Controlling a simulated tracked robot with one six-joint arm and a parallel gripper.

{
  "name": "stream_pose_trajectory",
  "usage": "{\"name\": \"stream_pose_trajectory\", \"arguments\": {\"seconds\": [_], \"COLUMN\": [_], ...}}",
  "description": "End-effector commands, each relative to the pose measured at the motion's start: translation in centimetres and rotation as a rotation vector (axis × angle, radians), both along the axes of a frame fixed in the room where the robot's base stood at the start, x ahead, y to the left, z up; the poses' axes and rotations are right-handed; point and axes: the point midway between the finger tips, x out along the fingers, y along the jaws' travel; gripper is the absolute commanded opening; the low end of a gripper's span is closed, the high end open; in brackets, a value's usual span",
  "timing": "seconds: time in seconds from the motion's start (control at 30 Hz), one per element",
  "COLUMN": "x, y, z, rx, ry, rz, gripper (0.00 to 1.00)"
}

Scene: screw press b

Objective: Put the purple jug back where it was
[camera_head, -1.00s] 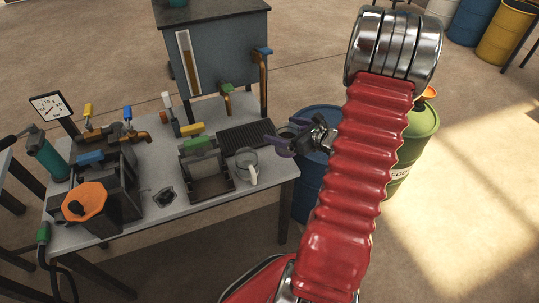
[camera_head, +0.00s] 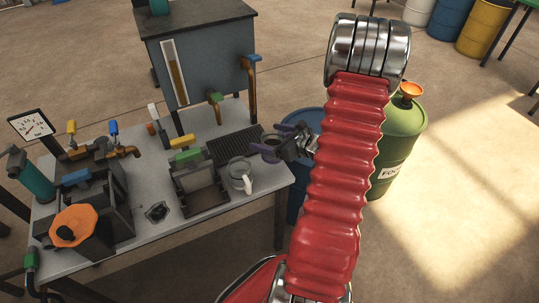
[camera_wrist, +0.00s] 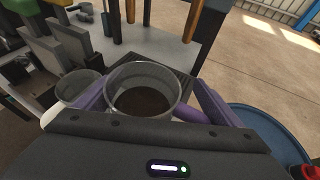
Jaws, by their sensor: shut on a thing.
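The purple jug (camera_head: 271,145) is a clear round vessel with a purple handle (camera_wrist: 190,109). In the wrist view its round mouth and clear wall (camera_wrist: 143,88) are seen from above, with something dark in the lower part; I cannot tell whether that is liquid or the dark surface behind. My gripper (camera_head: 272,141) is shut on the jug, with a purple finger on either side of it. The jug is near the table's right edge, by the right end of the black ribbed grate (camera_head: 238,145). I cannot tell whether its base touches anything.
A clear jug with a white handle (camera_head: 241,174) stands close by on the table, left of the held jug. Copper taps (camera_head: 250,78) hang from the grey tank (camera_head: 200,50) behind the grate. A blue drum (camera_head: 300,120) and a green drum (camera_head: 400,135) stand right of the table.

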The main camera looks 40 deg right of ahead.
Motion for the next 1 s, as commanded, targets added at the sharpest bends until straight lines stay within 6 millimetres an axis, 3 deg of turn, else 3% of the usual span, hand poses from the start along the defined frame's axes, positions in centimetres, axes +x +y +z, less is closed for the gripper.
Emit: {"name": "stream_pose_trajectory", "arguments": {"seconds": [0.2, 0.67, 1.0], "x": [0.0, 0.1, 0.1], "y": [0.0, 0.1, 0.1], "z": [-2.6, -3.2, -6.5], "rx": [0.001, 0.000, 0.001], "ry": [0.000, 0.000, 0.000], "rz": [0.001, 0.002, 0.003], "gripper": [0.62, 0.62, 0.62]}}
